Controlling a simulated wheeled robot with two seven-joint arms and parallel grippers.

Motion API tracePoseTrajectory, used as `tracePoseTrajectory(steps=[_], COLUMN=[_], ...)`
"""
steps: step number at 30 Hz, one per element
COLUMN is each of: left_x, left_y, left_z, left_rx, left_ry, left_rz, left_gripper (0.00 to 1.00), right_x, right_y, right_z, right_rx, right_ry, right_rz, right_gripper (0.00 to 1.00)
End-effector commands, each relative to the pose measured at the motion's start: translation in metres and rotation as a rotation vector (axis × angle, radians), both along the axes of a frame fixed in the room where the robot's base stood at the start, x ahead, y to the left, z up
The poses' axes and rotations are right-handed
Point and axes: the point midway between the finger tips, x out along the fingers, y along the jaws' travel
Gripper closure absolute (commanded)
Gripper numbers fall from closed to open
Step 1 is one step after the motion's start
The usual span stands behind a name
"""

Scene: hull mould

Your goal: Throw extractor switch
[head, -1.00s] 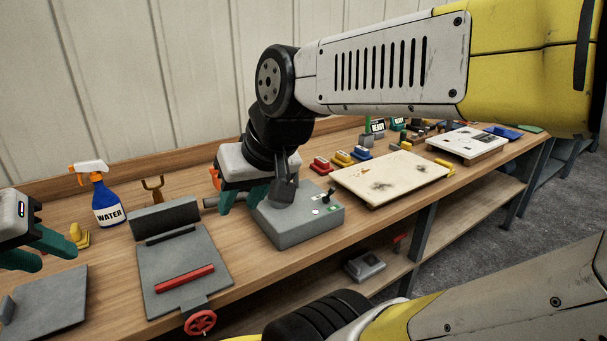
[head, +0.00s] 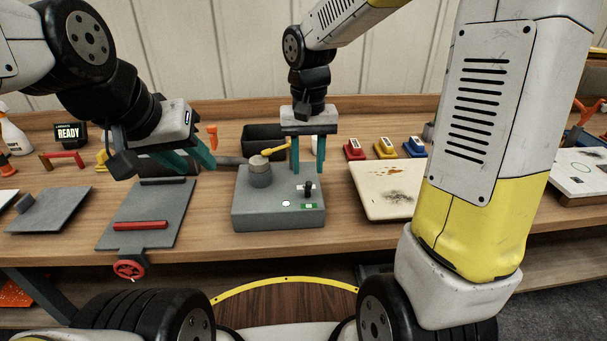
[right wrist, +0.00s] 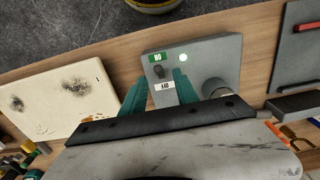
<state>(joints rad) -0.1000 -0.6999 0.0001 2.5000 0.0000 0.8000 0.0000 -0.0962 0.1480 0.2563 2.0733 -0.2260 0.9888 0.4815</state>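The extractor switch is a small black toggle (head: 307,188) on top of a grey box (head: 270,220). In the right wrist view the toggle (right wrist: 159,72) stands between a green label (right wrist: 157,59) and a white label (right wrist: 162,87); its exact tilt is hard to tell. My right gripper (head: 307,171) is open, pointing down just above the toggle. In the right wrist view its two teal fingers (right wrist: 158,84) are apart on either side of the toggle, with nothing held. My left gripper (head: 199,169) is open and empty, left of the box above the bench.
A grey plate with a red bar (head: 140,225) lies left, a stained cream board (head: 385,190) right. Red, yellow and blue blocks (head: 385,148) and a black bin (head: 264,138) are behind.

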Motion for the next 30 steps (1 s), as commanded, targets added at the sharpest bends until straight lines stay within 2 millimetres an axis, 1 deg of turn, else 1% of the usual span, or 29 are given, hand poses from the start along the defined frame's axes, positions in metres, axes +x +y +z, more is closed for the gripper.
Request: tracePoseTrajectory(steps=[5, 12, 15, 19, 26, 27, 29, 30], left_x=[0.000, 0.000, 0.000, 0.000, 0.000, 0.000, 0.000, 0.000], left_y=[0.000, 0.000, 0.000, 0.000, 0.000, 0.000, 0.000, 0.000], left_z=[0.000, 0.000, 0.000, 0.000, 0.000, 0.000, 0.000, 0.000], left_rx=[0.000, 0.000, 0.000, 0.000, 0.000, 0.000, 0.000, 0.000], left_ry=[0.000, 0.000, 0.000, 0.000, 0.000, 0.000, 0.000, 0.000], left_rz=[0.000, 0.000, 0.000, 0.000, 0.000, 0.000, 0.000, 0.000], left_gripper=[0.64, 0.64, 0.64, 0.64, 0.64, 0.64, 0.64, 0.64], right_x=[0.000, 0.000, 0.000, 0.000, 0.000, 0.000, 0.000, 0.000], right_y=[0.001, 0.001, 0.001, 0.001, 0.001, 0.001, 0.001, 0.001], right_z=[-0.022, -0.060, -0.071, -0.077, -0.078, -0.078, -0.078, -0.078], right_rx=[-0.002, -0.002, -0.001, -0.001, -0.001, -0.001, -0.001, -0.001], right_ry=[0.009, 0.008, 0.007, 0.004, 0.003, 0.003, 0.003, 0.003], right_rz=[0.000, 0.001, 0.000, 0.001, 0.001, 0.001, 0.001, 0.000], right_gripper=[0.64, 0.64, 0.64, 0.64, 0.64, 0.68, 0.79, 0.87])
